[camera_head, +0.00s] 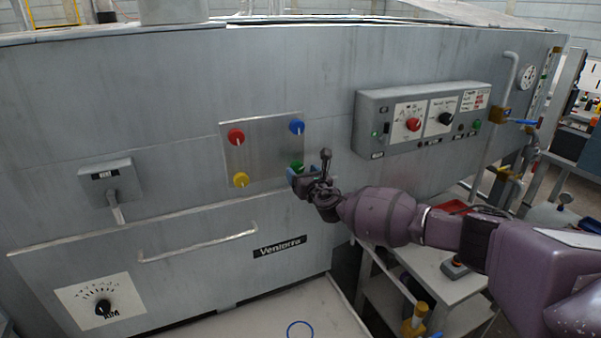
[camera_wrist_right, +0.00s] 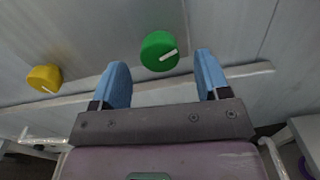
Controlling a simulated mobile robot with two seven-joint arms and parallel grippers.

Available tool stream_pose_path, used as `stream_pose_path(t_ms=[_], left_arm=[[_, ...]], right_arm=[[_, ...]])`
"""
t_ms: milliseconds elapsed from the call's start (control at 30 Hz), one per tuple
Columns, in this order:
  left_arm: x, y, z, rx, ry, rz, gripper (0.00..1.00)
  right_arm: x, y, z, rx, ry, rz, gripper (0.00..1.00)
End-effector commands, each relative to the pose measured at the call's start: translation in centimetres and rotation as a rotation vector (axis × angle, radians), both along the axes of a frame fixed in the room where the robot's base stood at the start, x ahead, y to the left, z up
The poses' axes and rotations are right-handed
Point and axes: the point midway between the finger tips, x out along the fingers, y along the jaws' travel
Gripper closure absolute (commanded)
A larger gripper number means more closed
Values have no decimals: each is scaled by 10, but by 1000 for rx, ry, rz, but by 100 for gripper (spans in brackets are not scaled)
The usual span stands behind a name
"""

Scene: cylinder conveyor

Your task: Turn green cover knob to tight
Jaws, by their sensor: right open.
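The green cover knob (camera_head: 296,167) sits at the lower right corner of a square metal cover plate (camera_head: 262,150) on the grey machine wall. In the right wrist view the green knob (camera_wrist_right: 160,51) shows a white pointer line slanting slightly up to the right. My right gripper (camera_head: 293,179) is open just in front of the knob. In the right wrist view its two blue fingertips (camera_wrist_right: 162,75) stand apart, left and right of the knob, with no visible contact. My left gripper is not in view.
Red (camera_head: 236,136), blue (camera_head: 297,127) and yellow (camera_head: 241,180) knobs sit at the plate's other corners. A control box (camera_head: 420,118) with red and black knobs projects from the wall to the right. A long handle (camera_head: 198,245) lies below the plate.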

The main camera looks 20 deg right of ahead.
Motion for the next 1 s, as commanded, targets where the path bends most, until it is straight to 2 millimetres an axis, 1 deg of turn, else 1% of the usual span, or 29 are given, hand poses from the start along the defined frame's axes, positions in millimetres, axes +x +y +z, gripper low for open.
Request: stream_pose_path(t_ms=[100, 200, 567, 600, 667, 900, 1000], left_arm=[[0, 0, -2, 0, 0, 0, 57], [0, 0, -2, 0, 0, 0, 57], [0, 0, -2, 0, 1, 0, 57], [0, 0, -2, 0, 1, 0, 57], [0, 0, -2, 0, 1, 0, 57], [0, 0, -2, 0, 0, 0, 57], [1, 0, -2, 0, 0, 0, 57]], right_arm=[[10, 1, 0, -1, -1, 1, 31], [14, 0, 0, 0, 1, 0, 31], [17, 0, 0, 0, 1, 1, 31], [17, 0, 0, 0, 1, 1, 34], [17, 0, 0, 0, 1, 1, 43], [17, 0, 0, 0, 1, 1, 80], [17, 0, 0, 1, 1, 1, 80]])
